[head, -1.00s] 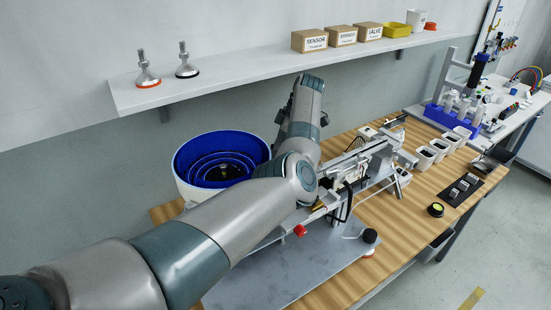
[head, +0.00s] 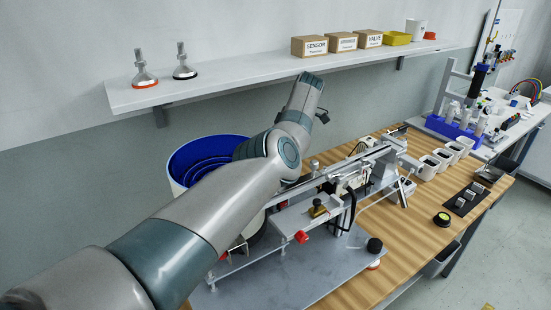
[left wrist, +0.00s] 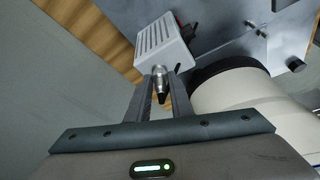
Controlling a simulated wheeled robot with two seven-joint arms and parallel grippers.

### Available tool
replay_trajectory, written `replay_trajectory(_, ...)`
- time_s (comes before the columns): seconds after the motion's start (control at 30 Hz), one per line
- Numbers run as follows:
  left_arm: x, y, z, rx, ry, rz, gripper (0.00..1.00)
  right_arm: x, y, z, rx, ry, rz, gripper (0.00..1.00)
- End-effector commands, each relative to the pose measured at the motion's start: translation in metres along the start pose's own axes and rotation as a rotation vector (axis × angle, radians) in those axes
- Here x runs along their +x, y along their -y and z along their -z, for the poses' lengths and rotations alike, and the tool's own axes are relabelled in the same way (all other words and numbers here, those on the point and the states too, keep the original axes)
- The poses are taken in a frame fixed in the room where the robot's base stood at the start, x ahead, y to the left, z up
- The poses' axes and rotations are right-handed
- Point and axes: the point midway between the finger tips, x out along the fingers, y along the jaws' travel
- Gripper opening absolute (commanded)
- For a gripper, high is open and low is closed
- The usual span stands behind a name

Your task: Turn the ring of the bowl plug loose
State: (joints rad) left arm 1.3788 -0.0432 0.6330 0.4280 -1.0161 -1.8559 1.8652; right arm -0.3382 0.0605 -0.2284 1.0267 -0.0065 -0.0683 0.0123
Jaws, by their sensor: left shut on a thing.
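In the left wrist view, my left gripper (left wrist: 160,78) is shut on the metal ring of the bowl plug (left wrist: 159,70), one finger on each side. The plug's dark tapered end (left wrist: 163,97) points back between the fingers towards the palm. The plug sits at the end of a pale grey vented box (left wrist: 163,45). The white bowl feeder (left wrist: 240,97) stands just right of the fingers. In the head view, the feeder's blue bowl (head: 205,150) is partly covered by my left arm, and the plug and gripper are hidden. My right gripper is in neither view.
A grey base plate (head: 290,280) carries the feeder and a linear track (head: 350,165) on the wooden bench (head: 400,260). White bins (head: 440,158) stand at the right. A wall shelf (head: 260,76) with boxes runs behind my arm.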

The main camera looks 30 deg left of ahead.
Motion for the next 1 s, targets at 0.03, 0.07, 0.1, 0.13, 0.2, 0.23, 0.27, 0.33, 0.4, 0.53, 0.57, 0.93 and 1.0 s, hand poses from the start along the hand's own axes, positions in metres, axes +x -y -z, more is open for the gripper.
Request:
replay_trajectory(0.03, 0.000, 0.000, 0.000, 0.000, 0.000, 0.000, 0.00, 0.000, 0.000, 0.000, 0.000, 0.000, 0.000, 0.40)
replay_trajectory(0.07, 0.000, 0.000, 0.000, 0.000, 0.000, 0.000, 0.00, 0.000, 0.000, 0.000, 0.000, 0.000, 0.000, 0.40)
replay_trajectory(0.1, 0.000, 0.000, 0.000, 0.000, 0.000, 0.000, 0.00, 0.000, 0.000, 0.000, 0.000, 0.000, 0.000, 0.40)
replay_trajectory(0.13, 0.000, 0.000, 0.000, 0.001, 0.000, 0.000, 0.00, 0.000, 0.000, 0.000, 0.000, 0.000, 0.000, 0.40)
replay_trajectory(0.2, 0.000, 0.000, 0.000, 0.001, 0.000, 0.000, 0.32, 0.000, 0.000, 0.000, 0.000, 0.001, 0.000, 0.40)
replay_trajectory(0.23, 0.000, 0.000, 0.000, 0.001, 0.000, 0.000, 0.39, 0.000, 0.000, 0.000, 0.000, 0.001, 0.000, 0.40)
replay_trajectory(0.27, 0.000, 0.000, 0.000, 0.001, 0.000, 0.000, 0.39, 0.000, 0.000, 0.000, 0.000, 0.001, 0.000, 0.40)
replay_trajectory(0.33, 0.000, 0.000, 0.000, 0.001, 0.000, 0.000, 0.39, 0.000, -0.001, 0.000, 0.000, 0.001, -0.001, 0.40)
replay_trajectory(0.4, 0.000, 0.000, 0.000, 0.001, 0.000, 0.000, 0.39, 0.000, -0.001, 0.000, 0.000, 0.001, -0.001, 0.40)
replay_trajectory(0.53, 0.000, 0.000, 0.000, 0.002, 0.000, 0.000, 0.39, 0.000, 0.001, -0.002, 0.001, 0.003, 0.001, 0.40)
replay_trajectory(0.57, 0.000, 0.000, 0.000, 0.002, 0.000, -0.001, 0.39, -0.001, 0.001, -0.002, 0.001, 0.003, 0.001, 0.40)
replay_trajectory(0.93, -0.003, 0.001, 0.001, 0.058, -0.001, -0.025, 0.39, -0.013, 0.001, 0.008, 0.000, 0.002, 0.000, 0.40)
replay_trajectory(1.0, -0.003, 0.002, 0.001, 0.086, 0.000, -0.036, 0.39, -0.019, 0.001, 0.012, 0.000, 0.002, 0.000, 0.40)
